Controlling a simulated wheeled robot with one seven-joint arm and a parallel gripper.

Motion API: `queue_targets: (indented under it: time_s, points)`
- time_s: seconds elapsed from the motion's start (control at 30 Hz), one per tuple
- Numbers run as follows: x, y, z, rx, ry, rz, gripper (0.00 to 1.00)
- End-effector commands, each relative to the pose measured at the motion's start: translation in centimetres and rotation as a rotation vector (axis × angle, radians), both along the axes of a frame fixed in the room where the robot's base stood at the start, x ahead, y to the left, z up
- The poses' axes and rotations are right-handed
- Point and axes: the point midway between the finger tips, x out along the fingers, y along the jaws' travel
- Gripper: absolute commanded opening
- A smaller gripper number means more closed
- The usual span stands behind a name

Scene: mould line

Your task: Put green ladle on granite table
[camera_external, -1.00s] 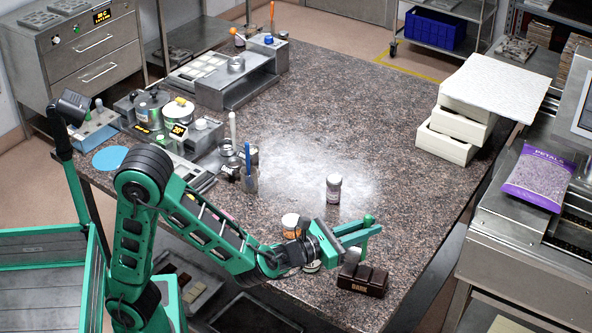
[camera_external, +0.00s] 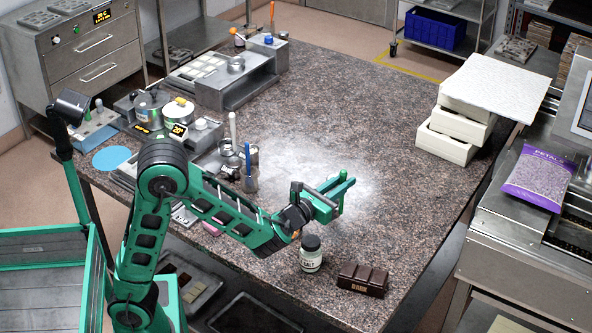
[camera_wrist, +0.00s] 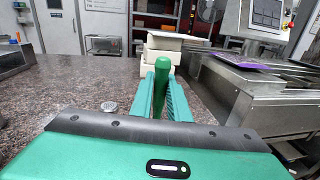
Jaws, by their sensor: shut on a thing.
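The green ladle (camera_wrist: 162,90) shows in the wrist view as an upright, rounded green handle between my two fingers. My gripper (camera_wrist: 160,97) is shut on it. In the external view, my gripper (camera_external: 335,196) is over the speckled brown granite table (camera_external: 405,215), near the pale dusted patch at its middle. The ladle is hard to tell from the green fingers there, and its lower end is hidden. I cannot tell how high it is above the table.
A dark-capped jar (camera_external: 310,253) and a dark brown block (camera_external: 362,280) stand near the front edge. White stacked boxes (camera_external: 445,145) stand at the right. Pots and tools crowd the left side. The table between gripper and boxes is clear.

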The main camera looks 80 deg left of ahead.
Motion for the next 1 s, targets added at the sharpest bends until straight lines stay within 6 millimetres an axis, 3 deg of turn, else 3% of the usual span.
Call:
queue_targets:
  time_s: [0.2,0.4,0.57,0.8,1.0]
  points:
    - [2.6,-3.5,-2.6,0.003,0.003,-0.003,0.00]
    - [4.0,-5.3,-3.9,0.002,0.000,0.000,0.00]
    - [4.2,-5.7,-4.8,0.002,0.001,0.000,0.00]
    - [4.2,-5.6,-7.6,0.002,0.003,0.000,0.00]
    - [4.2,-5.6,-8.1,0.002,-0.001,0.000,0.00]
